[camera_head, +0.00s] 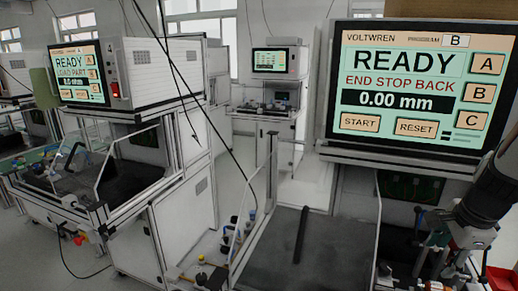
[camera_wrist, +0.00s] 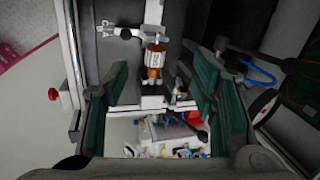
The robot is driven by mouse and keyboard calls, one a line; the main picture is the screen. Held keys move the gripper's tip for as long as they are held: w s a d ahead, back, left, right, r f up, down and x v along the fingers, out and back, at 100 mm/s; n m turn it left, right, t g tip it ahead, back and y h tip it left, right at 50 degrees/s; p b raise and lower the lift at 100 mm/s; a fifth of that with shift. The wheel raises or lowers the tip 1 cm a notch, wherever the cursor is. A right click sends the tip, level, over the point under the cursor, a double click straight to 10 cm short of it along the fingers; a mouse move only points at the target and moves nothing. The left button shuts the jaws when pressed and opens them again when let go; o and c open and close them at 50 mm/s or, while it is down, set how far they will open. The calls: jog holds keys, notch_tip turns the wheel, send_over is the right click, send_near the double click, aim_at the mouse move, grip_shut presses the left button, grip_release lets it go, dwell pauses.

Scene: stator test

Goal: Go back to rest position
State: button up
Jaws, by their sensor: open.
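My gripper shows in the wrist view (camera_wrist: 155,78) with its two green-padded fingers spread wide apart. It is open, with nothing between the pads. Beyond the fingers, a copper-red wound part with a white label (camera_wrist: 155,58) sits on the station's metal fixture. A small black lever or knob (camera_wrist: 126,34) is left of it. In the head view my arm comes in at the right edge, and my gripper (camera_head: 462,262) is low in front of the right station, partly cut off by the frame. The wound part cannot be made out there.
The right station's screen (camera_head: 408,85) reads READY, END STOP BACK, 0.00 mm. A dark mat (camera_head: 285,262) with a black bar lies left of my gripper. A red bin (camera_head: 503,278) is at lower right.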

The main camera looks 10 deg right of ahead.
jog(key=s+a+r+n+t, duration=0.1)
jog(key=a+r+n, duration=0.35)
jog(key=a, duration=0.35)
jog(key=a+r+n+y, duration=0.1)
jog(key=a+r+n, duration=0.2)
jog(key=a+n, duration=0.35)
jog(key=s+a+r+n+t, duration=0.1)
jog(key=a+r+n, duration=0.3)
jog(key=a, duration=0.4)
jog(key=s+a+r+n, duration=0.1)
jog(key=s+a+n, duration=0.5)
jog(key=n, duration=0.1)
jog(key=shift+s+a+r+n, duration=0.15)
jog(key=shift+a+r+n, duration=0.1)
jog(key=shift+a+n, duration=0.15)
